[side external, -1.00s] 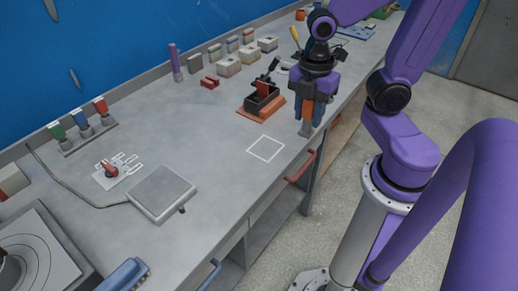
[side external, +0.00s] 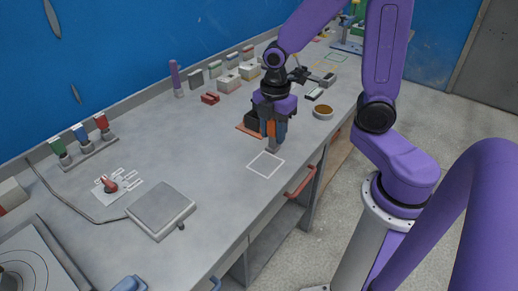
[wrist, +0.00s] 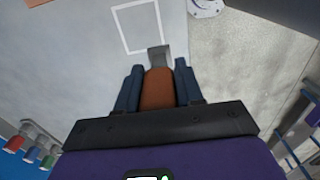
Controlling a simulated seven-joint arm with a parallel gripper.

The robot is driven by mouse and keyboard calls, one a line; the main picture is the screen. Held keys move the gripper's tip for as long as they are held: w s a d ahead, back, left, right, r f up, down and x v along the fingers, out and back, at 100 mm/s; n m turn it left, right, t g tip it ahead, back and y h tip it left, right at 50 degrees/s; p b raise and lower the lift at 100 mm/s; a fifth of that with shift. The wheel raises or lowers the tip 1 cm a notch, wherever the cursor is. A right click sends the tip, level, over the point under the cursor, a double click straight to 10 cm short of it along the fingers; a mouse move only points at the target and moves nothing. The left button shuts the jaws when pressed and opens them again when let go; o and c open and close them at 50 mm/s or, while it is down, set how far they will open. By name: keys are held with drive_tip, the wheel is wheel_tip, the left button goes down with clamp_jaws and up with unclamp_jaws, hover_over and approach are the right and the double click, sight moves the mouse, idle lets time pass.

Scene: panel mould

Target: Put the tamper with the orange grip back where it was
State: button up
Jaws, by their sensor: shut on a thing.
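The tamper with the orange grip (side external: 271,128) is held between the fingers of my gripper (side external: 273,136), its grey foot pointing down. In the wrist view its orange grip (wrist: 158,90) sits between both blue fingers of my gripper (wrist: 157,74), with the grey foot beyond the fingertips. A white square outline (side external: 266,164) is painted on the bench, just in front of and below the tamper in the side view. The outline (wrist: 138,28) is empty in the wrist view. The foot appears above the bench near the outline's edge; the exact height is unclear.
A dark mould on an orange base (side external: 246,128) stands close behind my gripper and is partly hidden. A round bowl (side external: 323,112) is to the right. The bench between is clear.

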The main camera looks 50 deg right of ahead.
drive_tip(key=w+f, duration=0.4)
drive_tip(key=f, duration=0.1)
drive_tip(key=shift+w+f, duration=0.15)
drive_tip(key=shift+f, duration=1.65)
drive_tip(key=shift+f, duration=0.15)
drive_tip(key=o, duration=1)
drive_tip(key=shift+o, duration=0.2)
wheel_tip(320, 180, up, 11)
drive_tip(key=s+a+r+m, duration=0.2)
drive_tip(key=s, duration=0.8)
drive_tip(key=s+a+r+m, duration=0.1)
drive_tip(key=s+a+m, duration=0.1)
drive_tip(key=s, duration=0.8)
drive_tip(key=shift+s+a+r+m, duration=0.2)
drive_tip(key=shift+s+r+m, duration=0.15)
drive_tip(key=shift+m, duration=0.35)
